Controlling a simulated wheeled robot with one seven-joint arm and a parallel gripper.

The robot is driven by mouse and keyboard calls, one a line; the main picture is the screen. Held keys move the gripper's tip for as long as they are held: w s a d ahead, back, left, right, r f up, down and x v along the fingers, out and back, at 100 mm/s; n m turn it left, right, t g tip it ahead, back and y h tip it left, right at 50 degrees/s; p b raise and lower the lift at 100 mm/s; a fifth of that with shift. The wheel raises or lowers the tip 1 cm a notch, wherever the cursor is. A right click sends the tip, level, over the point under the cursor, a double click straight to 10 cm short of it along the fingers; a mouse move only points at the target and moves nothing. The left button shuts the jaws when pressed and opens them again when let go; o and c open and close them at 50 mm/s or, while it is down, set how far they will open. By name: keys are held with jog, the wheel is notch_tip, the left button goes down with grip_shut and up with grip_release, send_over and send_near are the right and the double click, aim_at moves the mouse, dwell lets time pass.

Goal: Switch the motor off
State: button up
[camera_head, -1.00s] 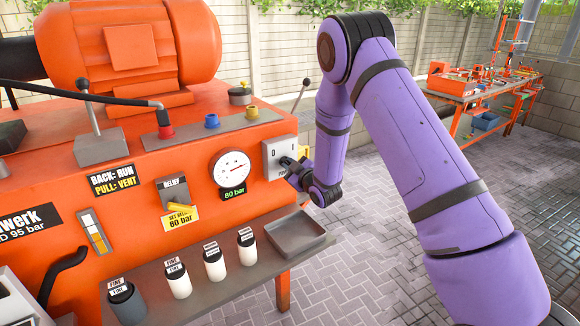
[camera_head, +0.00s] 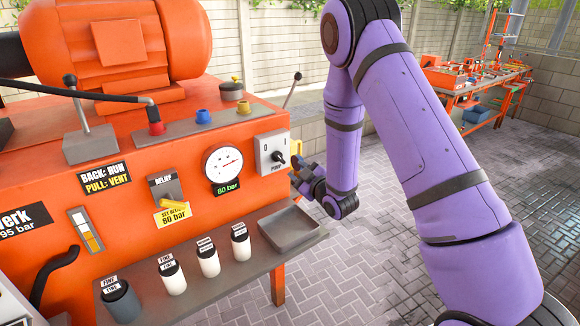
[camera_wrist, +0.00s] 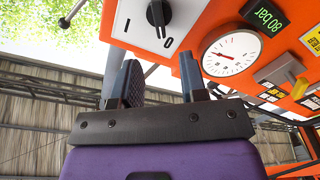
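The motor switch is a white plate (camera_head: 265,150) with a black rotary knob (camera_head: 277,157) on the front right of the orange machine. In the wrist view the knob (camera_wrist: 158,12) is at the top edge, between "I" and "O" marks, partly cut off. A pale mark on it points to the "O" side, though it is small. My gripper (camera_head: 303,170) is just right of the switch, apart from it. In the wrist view my gripper (camera_wrist: 158,78) has its two dark fingers spread with nothing between them.
A pressure gauge (camera_head: 223,163) and relief lever (camera_head: 167,186) are left of the switch. A shelf below holds several bottles and a grey tray (camera_head: 288,230). A lever (camera_head: 293,88) rises above the switch. Paved floor (camera_head: 380,280) is free to the right.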

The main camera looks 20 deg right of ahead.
jog(key=shift+v, duration=1)
jog(key=s+d+r+m+g+h, duration=0.2)
jog(key=s+r+m+g+h, duration=0.15)
jog(key=r, duration=0.65)
jog(key=s+d+r+m+g+h, duration=0.25)
jog(key=s+r, duration=0.25)
jog(key=r, duration=0.5)
jog(key=s+r+m+g, duration=0.2)
jog(key=s+r+g, duration=0.1)
jog(key=s, duration=1.1)
jog(key=s+r+m+g, duration=0.2)
jog(key=s+r+g, duration=0.1)
jog(key=s, duration=1.2)
jog(key=shift+a+r+m, duration=0.25)
jog(key=shift+r+m, duration=0.15)
jog(key=shift+r, duration=0.45)
